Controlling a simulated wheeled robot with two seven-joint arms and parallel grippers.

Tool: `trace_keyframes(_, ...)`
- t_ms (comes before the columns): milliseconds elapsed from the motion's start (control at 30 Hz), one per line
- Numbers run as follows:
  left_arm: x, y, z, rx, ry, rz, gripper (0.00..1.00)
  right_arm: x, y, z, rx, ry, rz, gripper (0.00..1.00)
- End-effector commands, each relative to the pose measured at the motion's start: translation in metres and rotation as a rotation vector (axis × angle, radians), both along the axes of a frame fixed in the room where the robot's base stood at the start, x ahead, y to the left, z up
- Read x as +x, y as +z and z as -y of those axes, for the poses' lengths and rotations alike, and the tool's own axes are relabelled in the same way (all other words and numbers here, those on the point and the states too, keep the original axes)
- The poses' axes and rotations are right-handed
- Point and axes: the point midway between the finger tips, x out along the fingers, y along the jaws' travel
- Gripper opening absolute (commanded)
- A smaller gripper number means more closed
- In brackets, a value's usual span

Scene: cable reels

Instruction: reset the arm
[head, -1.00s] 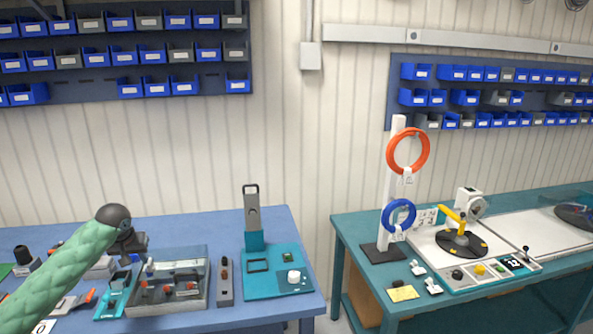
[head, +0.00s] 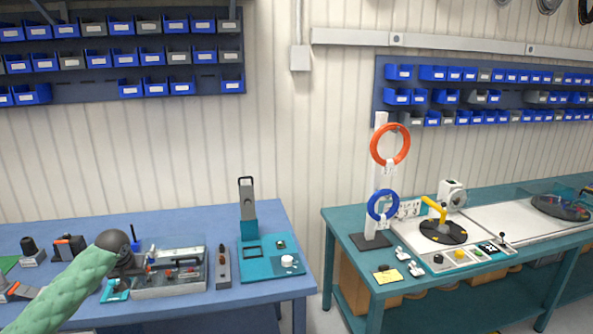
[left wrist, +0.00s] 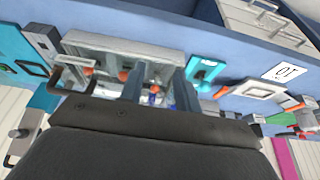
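My left arm, in a green quilted sleeve, comes in from the lower left of the head view. My left gripper (head: 125,272) hangs over the blue bench, mostly hidden behind its dark round wrist. In the left wrist view the two grey fingers of the gripper (left wrist: 158,85) stand apart with nothing held between them. They are above or beside the grey fixture tray (head: 170,291), which also shows in the left wrist view (left wrist: 110,42); the exact height is unclear. My right gripper is not in view.
The blue bench (head: 275,222) also bears a teal stand (head: 262,262) and a grey switch strip (head: 223,268). On the teal bench (head: 345,250) at right, an orange ring (head: 376,153) and a blue ring (head: 372,212) hang on a white post. A gap separates the benches.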

Motion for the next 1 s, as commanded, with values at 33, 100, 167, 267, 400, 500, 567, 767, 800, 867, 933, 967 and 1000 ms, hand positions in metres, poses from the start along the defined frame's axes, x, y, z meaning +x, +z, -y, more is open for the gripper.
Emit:
trace_keyframes(33, -0.002, -0.016, 0.004, -0.003, -0.006, -0.003, 0.33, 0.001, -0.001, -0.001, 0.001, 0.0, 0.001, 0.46)
trace_keyframes(100, -0.004, -0.035, 0.01, -0.005, -0.017, -0.007, 0.33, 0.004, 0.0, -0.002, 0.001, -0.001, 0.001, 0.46)
trace_keyframes(167, -0.006, -0.053, 0.015, -0.006, -0.025, -0.009, 0.33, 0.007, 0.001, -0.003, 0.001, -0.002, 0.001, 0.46)
trace_keyframes(267, -0.012, -0.089, 0.025, -0.008, -0.043, -0.016, 0.33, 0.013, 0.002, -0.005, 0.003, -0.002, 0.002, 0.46)
trace_keyframes(400, -0.03, -0.162, 0.046, -0.015, -0.074, -0.028, 0.33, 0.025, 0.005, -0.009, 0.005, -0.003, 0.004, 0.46)
trace_keyframes(500, -0.048, -0.219, 0.063, -0.017, -0.1, -0.038, 0.33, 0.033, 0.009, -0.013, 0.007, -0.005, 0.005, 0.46)
trace_keyframes(567, -0.061, -0.252, 0.074, -0.018, -0.116, -0.043, 0.33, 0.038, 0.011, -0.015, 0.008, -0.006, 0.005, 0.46)
trace_keyframes(767, -0.115, -0.357, 0.109, -0.02, -0.164, -0.066, 0.33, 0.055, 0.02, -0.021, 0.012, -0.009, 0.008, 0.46)
trace_keyframes(800, -0.127, -0.377, 0.116, -0.021, -0.173, -0.071, 0.33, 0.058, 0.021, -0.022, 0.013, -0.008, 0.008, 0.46)
trace_keyframes(867, -0.147, -0.407, 0.126, -0.02, -0.187, -0.079, 0.33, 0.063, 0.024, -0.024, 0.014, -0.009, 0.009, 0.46)
trace_keyframes(933, -0.171, -0.44, 0.139, -0.02, -0.204, -0.088, 0.33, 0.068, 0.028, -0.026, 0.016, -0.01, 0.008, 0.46)
trace_keyframes(967, -0.182, -0.453, 0.145, -0.02, -0.211, -0.092, 0.33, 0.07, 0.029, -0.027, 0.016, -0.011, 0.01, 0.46)
trace_keyframes(1000, -0.197, -0.472, 0.152, -0.02, -0.22, -0.098, 0.33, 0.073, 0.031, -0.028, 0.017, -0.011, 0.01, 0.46)
